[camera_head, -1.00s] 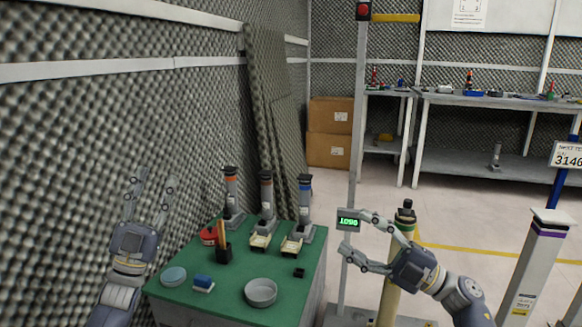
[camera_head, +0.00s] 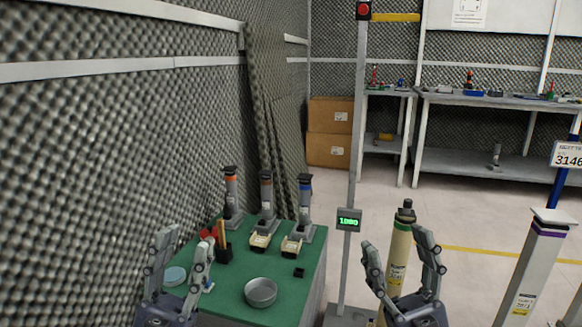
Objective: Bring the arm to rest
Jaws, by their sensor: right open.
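My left gripper (camera_head: 178,262) is at the lower left, in front of the near left corner of the green-topped table. Its fingers point up and stand apart, with nothing seen between them. It partly hides a pale blue dish (camera_head: 176,275) and the blue-topped item beside it. My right gripper (camera_head: 402,262) is at the lower middle right, right of the table. Its fingers point up and are spread open. A cream post (camera_head: 398,262) with a black top shows between them, seemingly behind; I cannot tell whether they touch.
The green table (camera_head: 285,312) holds a grey bowl (camera_head: 261,292), a black pen holder (camera_head: 223,254), a small black block (camera_head: 299,272) and several grey devices (camera_head: 305,210). A pole carries a green display (camera_head: 348,219). A white post (camera_head: 530,270) stands at right. Open floor lies behind.

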